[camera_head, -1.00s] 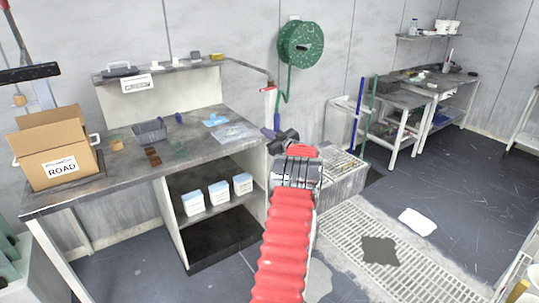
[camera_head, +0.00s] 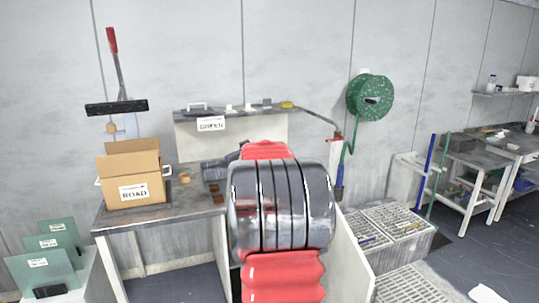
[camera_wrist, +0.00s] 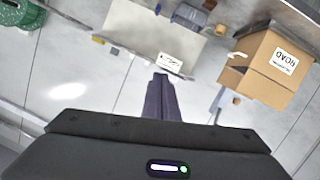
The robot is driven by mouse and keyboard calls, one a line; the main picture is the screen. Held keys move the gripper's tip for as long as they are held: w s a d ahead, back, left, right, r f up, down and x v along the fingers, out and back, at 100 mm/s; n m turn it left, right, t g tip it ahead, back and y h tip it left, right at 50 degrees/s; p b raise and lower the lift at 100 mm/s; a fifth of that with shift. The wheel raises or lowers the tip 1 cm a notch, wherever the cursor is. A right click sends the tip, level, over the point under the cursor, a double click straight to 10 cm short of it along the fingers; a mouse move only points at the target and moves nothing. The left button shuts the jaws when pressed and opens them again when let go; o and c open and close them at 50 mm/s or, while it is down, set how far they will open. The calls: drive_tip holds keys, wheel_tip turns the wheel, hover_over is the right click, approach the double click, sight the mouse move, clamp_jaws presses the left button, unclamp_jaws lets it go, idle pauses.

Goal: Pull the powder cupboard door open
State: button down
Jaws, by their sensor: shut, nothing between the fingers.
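The bench (camera_head: 165,212) stands against the wall in the head view. My red and metallic arm covers its middle and right, including most of the space underneath. A pale upright panel (camera_head: 347,262) shows just right of my arm; I cannot tell whether it is the cupboard door or the bench side. No door handle shows. In the wrist view my gripper (camera_wrist: 161,78) is shut and empty, with its dark fingers together. In that upside-down view the fingers appear over the wall and backboard area, with no visible contact. In the head view the gripper is mostly behind my arm.
A cardboard box (camera_head: 134,178) labelled ROAD sits on the bench's left and also shows in the wrist view (camera_wrist: 265,62). A labelled backboard (camera_head: 250,130) stands behind. A green hose reel (camera_head: 370,97) hangs on the wall. A grated bin (camera_head: 395,225) stands at right.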

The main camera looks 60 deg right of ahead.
drive_tip(key=s+a+n+g+y, duration=0.1)
drive_tip(key=s+a+y, duration=0.15)
drive_tip(key=a, duration=1.35)
drive_tip(key=s+a+g+y, duration=0.1)
drive_tip(key=s+a+y, duration=0.15)
drive_tip(key=a, duration=1.35)
drive_tip(key=s+a+f+n+g+y, duration=0.1)
drive_tip(key=s+a+f+n+y, duration=0.1)
drive_tip(key=s+a+f, duration=0.4)
drive_tip(key=s+a+f+n+g+y, duration=0.2)
drive_tip(key=s+a+f, duration=0.4)
drive_tip(key=s+a, duration=0.9)
drive_tip(key=a+y, duration=0.1)
drive_tip(key=a, duration=0.3)
drive_tip(key=shift+s+a+f+g, duration=0.3)
drive_tip(key=shift+s+a+f, duration=0.05)
drive_tip(key=shift+s, duration=0.05)
drive_tip(key=shift+s, duration=0.15)
